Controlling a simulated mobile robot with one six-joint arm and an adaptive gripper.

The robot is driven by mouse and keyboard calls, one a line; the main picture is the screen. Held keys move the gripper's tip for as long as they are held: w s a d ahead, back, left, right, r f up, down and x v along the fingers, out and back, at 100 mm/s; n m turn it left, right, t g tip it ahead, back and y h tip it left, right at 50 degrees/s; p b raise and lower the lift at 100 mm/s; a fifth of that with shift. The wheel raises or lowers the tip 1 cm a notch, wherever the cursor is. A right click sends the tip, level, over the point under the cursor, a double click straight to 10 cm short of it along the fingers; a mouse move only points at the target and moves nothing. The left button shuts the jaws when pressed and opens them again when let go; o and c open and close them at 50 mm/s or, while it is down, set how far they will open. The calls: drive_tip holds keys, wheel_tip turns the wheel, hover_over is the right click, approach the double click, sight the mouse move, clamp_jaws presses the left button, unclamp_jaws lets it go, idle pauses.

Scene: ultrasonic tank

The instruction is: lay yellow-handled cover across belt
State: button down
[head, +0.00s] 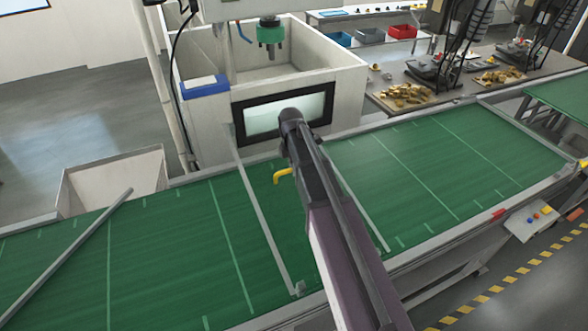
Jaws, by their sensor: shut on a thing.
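The yellow-handled cover shows as a pale grey left edge bar (265,217) and a matching right bar that run across the green belt (160,240), with green showing between them. Its yellow handle (283,176) sticks out to the left of my arm. My gripper (302,170) is over the middle of the cover and shut on it. My arm hides the jaws and most of the handle. The far end of the left bar is near the tank wall and the near end is by the belt's front rail. I cannot tell whether the cover touches the rails.
A white tank (205,130) with a dark-framed window stands behind the belt. A grey bar (65,258) slants over the belt at left, beside an open bin (115,178). A bench with brass parts (405,97) is at back right. A button box (535,220) is at front right.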

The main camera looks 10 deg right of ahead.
sight(294, 178)
drive_tip(key=shift+f, duration=0.15)
drive_tip(key=shift+f+b, duration=3.3)
drive_tip(key=shift+b, duration=0.2)
drive_tip(key=shift+s+d, duration=0.2)
drive_tip(key=shift+s, duration=0.3)
drive_tip(key=shift+f+b, duration=1.35)
drive_tip(key=shift+f, duration=0.05)
idle(0.6)
drive_tip(key=c, duration=0.5)
unclamp_jaws()
drive_tip(key=shift+c, duration=0.2)
drive_tip(key=shift+r, duration=0.2)
